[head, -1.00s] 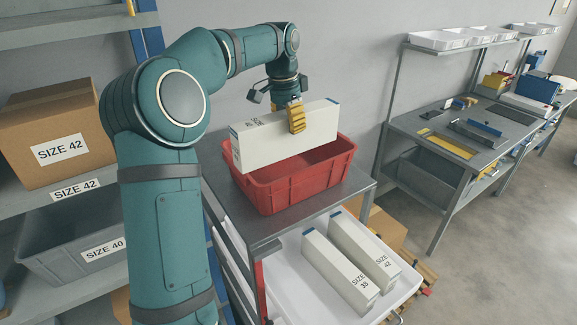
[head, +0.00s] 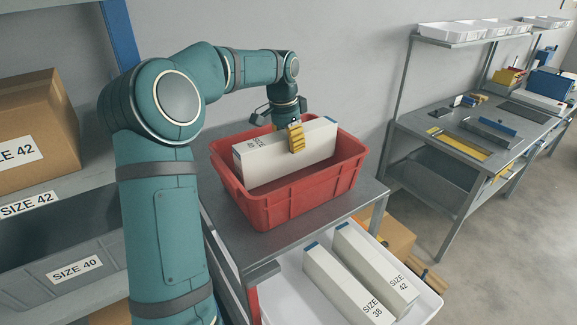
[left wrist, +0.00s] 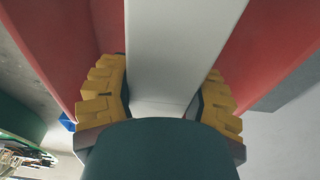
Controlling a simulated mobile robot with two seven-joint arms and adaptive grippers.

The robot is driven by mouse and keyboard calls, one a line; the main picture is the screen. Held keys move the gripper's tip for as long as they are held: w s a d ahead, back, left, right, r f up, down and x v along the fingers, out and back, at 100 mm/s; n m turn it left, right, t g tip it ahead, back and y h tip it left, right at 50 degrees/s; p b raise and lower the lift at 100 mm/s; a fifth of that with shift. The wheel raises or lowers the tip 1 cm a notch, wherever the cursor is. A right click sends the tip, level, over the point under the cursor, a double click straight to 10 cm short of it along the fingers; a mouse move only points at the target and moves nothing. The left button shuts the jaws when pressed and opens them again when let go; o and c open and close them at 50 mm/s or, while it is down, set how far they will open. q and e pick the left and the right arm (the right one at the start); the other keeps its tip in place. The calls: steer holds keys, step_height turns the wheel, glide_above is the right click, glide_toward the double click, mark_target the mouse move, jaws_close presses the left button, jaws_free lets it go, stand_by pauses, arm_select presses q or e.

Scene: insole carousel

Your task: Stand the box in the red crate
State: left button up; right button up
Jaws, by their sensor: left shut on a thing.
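A long white box (head: 275,160) stands on its narrow edge, partly inside the red crate (head: 285,207) on the grey cart top. Its lower part is hidden by the crate's front wall, so I cannot tell whether it touches the crate floor. My left gripper (head: 296,137) is shut on the box from above, near its right half. In the left wrist view the yellow finger pads (left wrist: 165,95) press on both sides of the white box (left wrist: 180,45), with red crate walls (left wrist: 265,40) on either side.
Two white boxes (head: 350,285) marked SIZE 38 and SIZE 42 lie in a white tray (head: 425,300) on the lower level. A shelf with a cardboard box (head: 40,115) and a grey bin (head: 110,260) is at left. A workbench (head: 490,150) stands at right.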

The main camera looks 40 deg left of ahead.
mark_target(289, 158)
arm_select(q)
steer(key=shift+f, duration=2.75)
steer(key=o, duration=1.3)
steer(key=shift+f, duration=0.1)
steer(key=r, duration=0.4)
steer(key=s+r, duration=0.1)
steer(key=r, duration=0.3)
steer(key=r+p, duration=0.1)
steer(key=r, duration=0.3)
steer(key=shift+s+a+r, duration=0.1)
steer(key=shift+s+a, duration=0.1)
